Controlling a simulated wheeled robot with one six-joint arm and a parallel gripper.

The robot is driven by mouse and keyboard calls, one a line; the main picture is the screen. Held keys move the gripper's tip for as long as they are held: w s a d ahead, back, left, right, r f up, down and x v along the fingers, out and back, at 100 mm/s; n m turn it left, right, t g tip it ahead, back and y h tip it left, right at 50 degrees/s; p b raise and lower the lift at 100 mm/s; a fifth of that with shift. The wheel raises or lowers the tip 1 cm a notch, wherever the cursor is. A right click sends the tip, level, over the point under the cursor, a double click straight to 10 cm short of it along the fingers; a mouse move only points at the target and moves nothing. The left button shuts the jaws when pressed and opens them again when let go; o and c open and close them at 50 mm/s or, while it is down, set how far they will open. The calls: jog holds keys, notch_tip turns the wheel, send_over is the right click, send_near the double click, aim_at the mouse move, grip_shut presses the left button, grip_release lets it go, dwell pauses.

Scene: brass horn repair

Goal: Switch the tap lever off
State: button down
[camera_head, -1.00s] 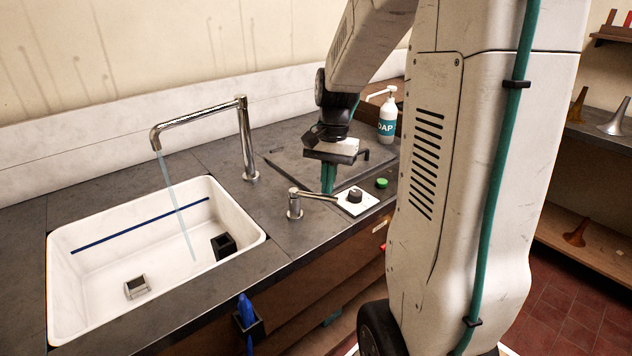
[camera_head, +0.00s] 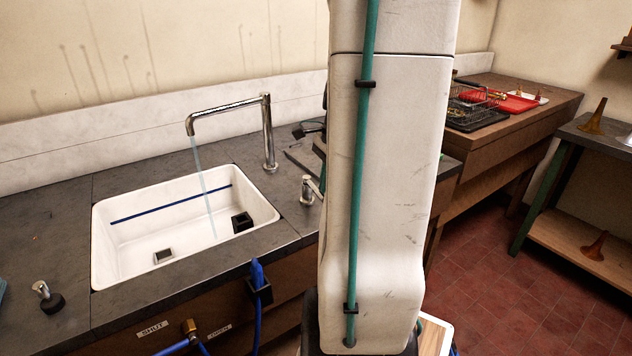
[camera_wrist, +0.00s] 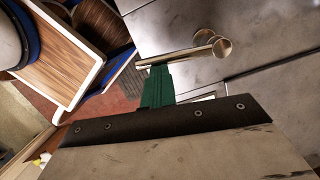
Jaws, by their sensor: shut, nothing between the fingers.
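The chrome tap (camera_head: 269,130) stands behind the white sink (camera_head: 165,255), and a thin stream of water (camera_head: 203,185) runs from its spout into the basin. The metal lever post (camera_head: 308,190) stands on the counter right of the sink; my arm hides the rest of it in the head view. In the wrist view the lever's bar (camera_wrist: 185,56) reaches left from its round post (camera_wrist: 221,47). My gripper (camera_wrist: 157,72), with green fingers, is shut and empty, its tips right at the bar near its free end. I cannot tell whether they touch.
A metal knob on a dark base (camera_head: 46,296) stands on the counter at the left. A blue hose (camera_head: 258,290) hangs at the counter front, near SHUT and OPEN labels. A wooden bench (camera_head: 510,120) holds a red tray (camera_head: 500,101) at the right.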

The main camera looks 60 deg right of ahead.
jog(key=shift+a, duration=0.25)
dwell(0.5)
